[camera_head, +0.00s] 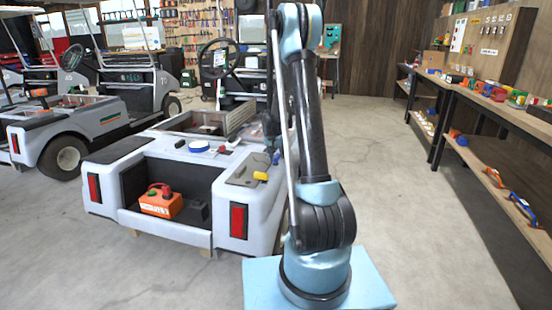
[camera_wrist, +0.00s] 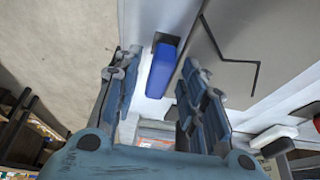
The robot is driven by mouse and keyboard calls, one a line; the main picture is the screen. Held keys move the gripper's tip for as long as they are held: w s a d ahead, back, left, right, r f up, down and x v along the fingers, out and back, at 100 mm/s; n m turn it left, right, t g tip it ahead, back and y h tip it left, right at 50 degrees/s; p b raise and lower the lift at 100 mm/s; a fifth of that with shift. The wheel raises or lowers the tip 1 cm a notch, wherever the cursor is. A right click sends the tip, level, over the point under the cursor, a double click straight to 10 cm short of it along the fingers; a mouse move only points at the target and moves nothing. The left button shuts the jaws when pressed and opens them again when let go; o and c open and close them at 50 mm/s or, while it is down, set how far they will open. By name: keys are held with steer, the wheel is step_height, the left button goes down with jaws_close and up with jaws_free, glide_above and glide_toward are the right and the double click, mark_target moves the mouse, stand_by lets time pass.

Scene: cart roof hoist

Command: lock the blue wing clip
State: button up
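The blue wing clip (camera_wrist: 164,72) shows in the wrist view as a blue block fixed beside a dark mount at the edge of a grey panel. My gripper (camera_wrist: 160,60) is open, with one finger on each side of the clip. A gap shows at the left finger; the right finger is close to the clip, and I cannot tell whether it touches. In the head view, a small blue piece (camera_head: 276,157) beside my arm appears to be the clip. My gripper is mostly hidden there behind the arm.
The white cart (camera_head: 140,230) stands in front of me. An orange box (camera_head: 161,203) sits in its rear bay. A workbench (camera_head: 500,105) runs along the right; the floor between is clear.

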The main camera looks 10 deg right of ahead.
jaws_close()
steer(key=shift+n, duration=0.3)
steer(key=n+y, duration=0.1)
steer(key=n, duration=0.3)
steer(key=shift+a+y, duration=0.1)
steer(key=shift+y, duration=0.3)
steer(key=n+y, duration=0.1)
steer(key=n, duration=0.4)
steer(key=shift+a+y, duration=0.1)
steer(key=shift+y, duration=0.3)
steer(key=n+g+y, duration=0.1)
steer(key=n, duration=0.3)
steer(key=shift+a, duration=0.1)
steer(key=shift+s+n+g+y, duration=0.1)
steer(key=shift+n+g+y, duration=0.2)
steer(key=shift+n, duration=0.75)
steer(key=shift+s+n+g+y, duration=0.1)
steer(key=shift+n+g+y, duration=0.15)
steer(key=shift+n, duration=0.8)
